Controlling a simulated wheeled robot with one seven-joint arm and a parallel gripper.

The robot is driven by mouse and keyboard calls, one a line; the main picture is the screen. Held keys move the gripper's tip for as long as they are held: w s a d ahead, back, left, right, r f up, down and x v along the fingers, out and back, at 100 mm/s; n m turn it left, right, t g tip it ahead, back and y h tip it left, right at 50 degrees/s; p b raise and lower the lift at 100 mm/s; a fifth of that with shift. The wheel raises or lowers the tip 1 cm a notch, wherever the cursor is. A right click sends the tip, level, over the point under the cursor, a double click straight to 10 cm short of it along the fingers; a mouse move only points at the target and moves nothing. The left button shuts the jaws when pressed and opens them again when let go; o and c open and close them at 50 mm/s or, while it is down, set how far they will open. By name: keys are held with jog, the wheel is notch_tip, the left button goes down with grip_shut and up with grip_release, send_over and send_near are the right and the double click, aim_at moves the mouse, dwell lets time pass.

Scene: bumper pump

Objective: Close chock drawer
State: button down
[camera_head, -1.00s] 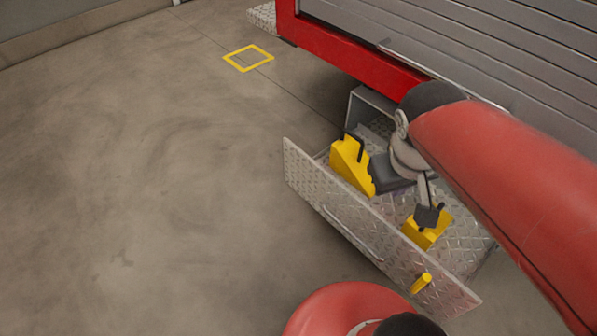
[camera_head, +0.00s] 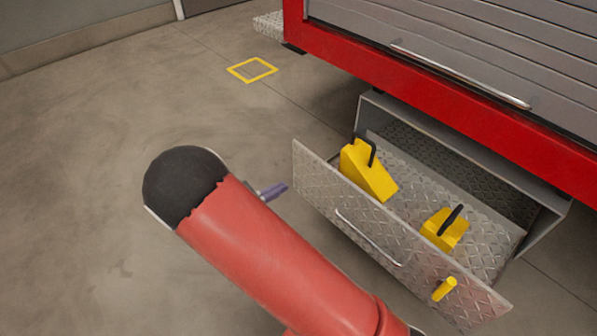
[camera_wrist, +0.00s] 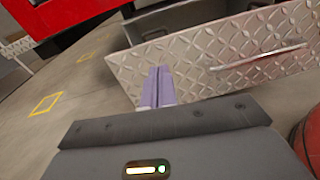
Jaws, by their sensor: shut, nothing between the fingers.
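The chock drawer (camera_head: 320,190) is pulled out from under the red vehicle body, with a diamond-plate front and a bar handle (camera_head: 367,238). Two yellow wheel chocks with black handles lie in it, one at the left (camera_head: 366,172) and one at the right (camera_head: 444,230). In the wrist view, my shut, empty fingers (camera_wrist: 157,84) point at the drawer front (camera_wrist: 200,50), left of the handle (camera_wrist: 258,57). Contact cannot be told.
The drawer housing (camera_head: 545,225) is fixed under the red vehicle sill (camera_head: 440,98). A grey roller shutter (camera_head: 470,50) with a long bar is above. A yellow square (camera_head: 252,69) is marked on the floor. Open concrete floor (camera_head: 90,180) lies to the left.

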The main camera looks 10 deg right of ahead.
aim_at(317, 161)
jog(key=shift+n+t, duration=0.7)
jog(key=x, duration=0.4)
jog(key=w+f+b+x, duration=0.1)
jog(key=x, duration=0.3)
jog(key=a+x, duration=0.1)
jog(key=x, duration=0.3)
jog(key=shift+w+d+f, duration=0.2)
jog(key=shift+w+f, duration=0.05)
jog(key=shift+f, duration=0.05)
jog(key=b+x, duration=0.2)
jog(key=x, duration=2.7)
jog(key=shift+f+b, duration=0.3)
jog(key=shift+w+a, duration=0.1)
jog(key=shift+a, duration=0.05)
